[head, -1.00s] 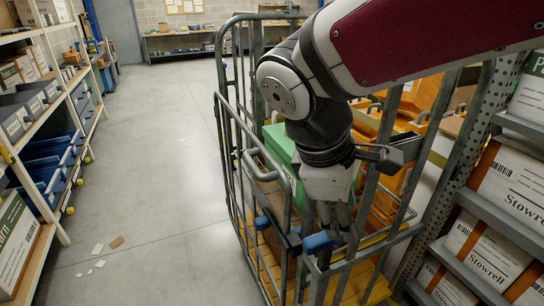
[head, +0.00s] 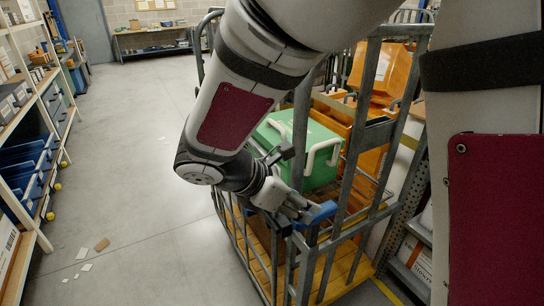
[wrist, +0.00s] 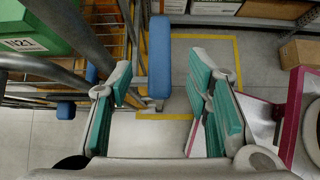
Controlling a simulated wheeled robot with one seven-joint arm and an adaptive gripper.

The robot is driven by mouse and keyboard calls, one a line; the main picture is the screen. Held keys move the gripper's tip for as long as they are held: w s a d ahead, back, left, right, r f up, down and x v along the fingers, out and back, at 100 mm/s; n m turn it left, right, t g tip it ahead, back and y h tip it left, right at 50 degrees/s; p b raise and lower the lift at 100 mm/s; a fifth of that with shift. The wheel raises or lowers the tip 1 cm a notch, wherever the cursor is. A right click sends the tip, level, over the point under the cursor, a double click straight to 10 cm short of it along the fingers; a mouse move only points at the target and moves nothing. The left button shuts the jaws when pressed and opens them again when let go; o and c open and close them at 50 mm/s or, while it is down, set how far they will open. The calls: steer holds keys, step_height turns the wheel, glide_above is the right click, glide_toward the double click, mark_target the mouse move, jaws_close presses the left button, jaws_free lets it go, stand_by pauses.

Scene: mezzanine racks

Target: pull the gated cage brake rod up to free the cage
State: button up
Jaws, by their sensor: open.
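The gated cage (head: 345,140) is a grey tubular frame with a yellow slatted floor. A blue grip (head: 321,212) shows at its near gate corner; I take it for the brake rod's handle. In the wrist view this blue grip (wrist: 160,55) lies at the mouth of my jaws, closer to the left finger. My gripper (head: 297,207) points sideways at the corner from the left. It is open and holds nothing; its teal-padded fingers also show in the wrist view (wrist: 164,80). I cannot tell whether either finger touches the grip. The rod's lower part is hidden.
A green box (head: 312,160) and orange crates (head: 375,75) stand in the cage. A smaller blue part (wrist: 66,110) is left of my jaws. Racks stand at left (head: 50,110) and right (head: 412,250). The floor (head: 140,170) left of the cage is clear except for scraps.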

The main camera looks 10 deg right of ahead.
mark_target(313, 227)
steer(key=x, duration=0.7)
steer(key=shift+w+d+f, duration=0.1)
steer(key=shift+d+f, duration=0.1)
steer(key=shift+f, duration=0.05)
jaws_close()
